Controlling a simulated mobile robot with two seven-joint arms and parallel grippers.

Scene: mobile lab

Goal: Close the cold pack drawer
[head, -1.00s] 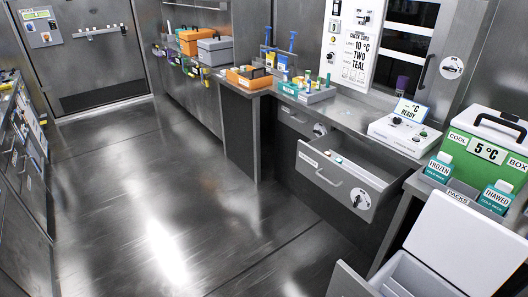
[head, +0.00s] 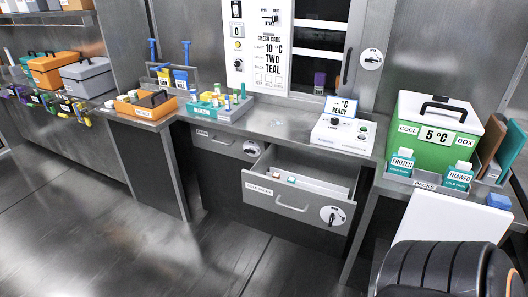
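One drawer (head: 297,204) stands pulled out below the middle of the counter, with a bar handle and a round dial plate on its front. Neither gripper shows in the head view. A dark rounded part at the lower right hides some of the area there.
A white device (head: 343,137) sits on the counter. The floor (head: 80,230) at left is clear.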

